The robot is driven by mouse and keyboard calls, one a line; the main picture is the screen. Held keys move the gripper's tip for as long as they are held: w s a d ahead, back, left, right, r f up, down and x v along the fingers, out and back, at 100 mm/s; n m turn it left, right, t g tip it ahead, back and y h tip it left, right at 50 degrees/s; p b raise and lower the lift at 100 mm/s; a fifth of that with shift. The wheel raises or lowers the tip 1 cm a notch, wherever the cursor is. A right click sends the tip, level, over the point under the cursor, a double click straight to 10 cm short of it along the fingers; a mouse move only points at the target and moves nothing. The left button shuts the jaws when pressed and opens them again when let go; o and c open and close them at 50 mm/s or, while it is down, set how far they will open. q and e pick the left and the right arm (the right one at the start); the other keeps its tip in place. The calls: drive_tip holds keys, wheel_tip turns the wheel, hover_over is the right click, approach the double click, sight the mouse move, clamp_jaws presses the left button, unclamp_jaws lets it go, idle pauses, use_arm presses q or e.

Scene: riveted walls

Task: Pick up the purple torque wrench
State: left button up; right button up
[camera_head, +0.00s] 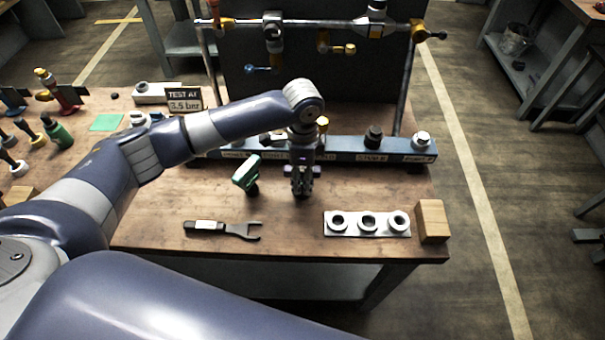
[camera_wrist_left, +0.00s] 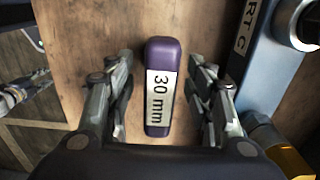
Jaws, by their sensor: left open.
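The purple torque wrench (camera_wrist_left: 163,62) shows in the left wrist view as a purple, rounded block with a white "30 mm" label. It lies between the two fingers of my left gripper (camera_wrist_left: 161,80), with a gap on each side. In the head view my left gripper (camera_head: 301,188) points down over the wooden workbench (camera_head: 285,228), in front of the blue rail, and is open. There the wrench is hidden or too small to make out behind the gripper. My right gripper is not in view.
A fork-ended wrench (camera_head: 222,229), a white plate with three rings (camera_head: 367,234) and a wooden block (camera_head: 432,220) lie towards the front edge.

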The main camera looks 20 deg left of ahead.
use_arm(q)
drive_tip(key=shift+f, duration=1)
drive_tip(key=c, duration=0.5)
clamp_jaws()
drive_tip(key=shift+w+r+b, duration=0.1)
drive_tip(key=shift+r+b, duration=0.2)
drive_tip(key=shift+r, duration=0.4)
drive_tip(key=shift+s+r+b, duration=0.25)
drive_tip(key=shift+r+b, duration=0.25)
drive_tip(key=shift+r, duration=0.6)
drive_tip(key=s+a+b, duration=0.1)
drive_tip(key=s, duration=0.6)
drive_tip(key=s+a+r+b, duration=0.1)
drive_tip(key=s+a, duration=0.1)
drive_tip(key=s, duration=0.6)
drive_tip(key=shift+s+a+r+b, duration=0.15)
drive_tip(key=shift+a+r+b, duration=0.15)
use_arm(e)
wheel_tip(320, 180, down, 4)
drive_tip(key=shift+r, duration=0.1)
